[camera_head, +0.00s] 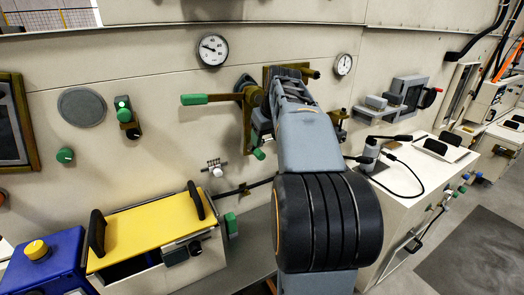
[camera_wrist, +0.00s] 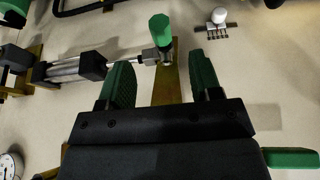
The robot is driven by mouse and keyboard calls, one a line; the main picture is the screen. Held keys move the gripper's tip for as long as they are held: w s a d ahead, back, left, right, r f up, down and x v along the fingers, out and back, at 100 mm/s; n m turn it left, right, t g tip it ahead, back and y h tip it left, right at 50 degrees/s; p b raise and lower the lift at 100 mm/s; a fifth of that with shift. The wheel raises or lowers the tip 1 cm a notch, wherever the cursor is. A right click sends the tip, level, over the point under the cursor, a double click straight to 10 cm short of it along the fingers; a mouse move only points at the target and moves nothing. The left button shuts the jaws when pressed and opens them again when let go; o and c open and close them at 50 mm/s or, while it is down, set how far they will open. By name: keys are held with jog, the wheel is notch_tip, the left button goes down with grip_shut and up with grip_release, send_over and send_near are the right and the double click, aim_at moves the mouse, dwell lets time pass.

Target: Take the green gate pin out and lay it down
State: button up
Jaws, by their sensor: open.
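The green gate pin (camera_wrist: 161,30) shows in the wrist view at the top middle, standing out from a brass-coloured plate (camera_wrist: 169,80) on the wall. A steel rod meets its base from the left. In the head view, a small green end (camera_head: 258,154) just below my wrist appears to be the same pin. My gripper (camera_wrist: 161,78) is open and empty, with a green-padded finger on each side. In the wrist view the pin lies above the gap between the fingers, apart from both. In the head view my arm hides most of the plate and fingers.
A green-ended lever (camera_head: 195,99) juts left of my gripper. A white knob (camera_head: 217,171) and a gauge (camera_head: 213,50) are on the wall nearby. A yellow-topped box (camera_head: 146,231) with black handles stands lower left. A cream cabinet (camera_head: 405,200) stands right.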

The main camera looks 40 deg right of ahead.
aim_at(261, 153)
jog(key=x, duration=0.7)
jog(key=shift+w+f, duration=0.2)
jog(key=shift+f, duration=0.15)
grip_shut()
dwell(0.6)
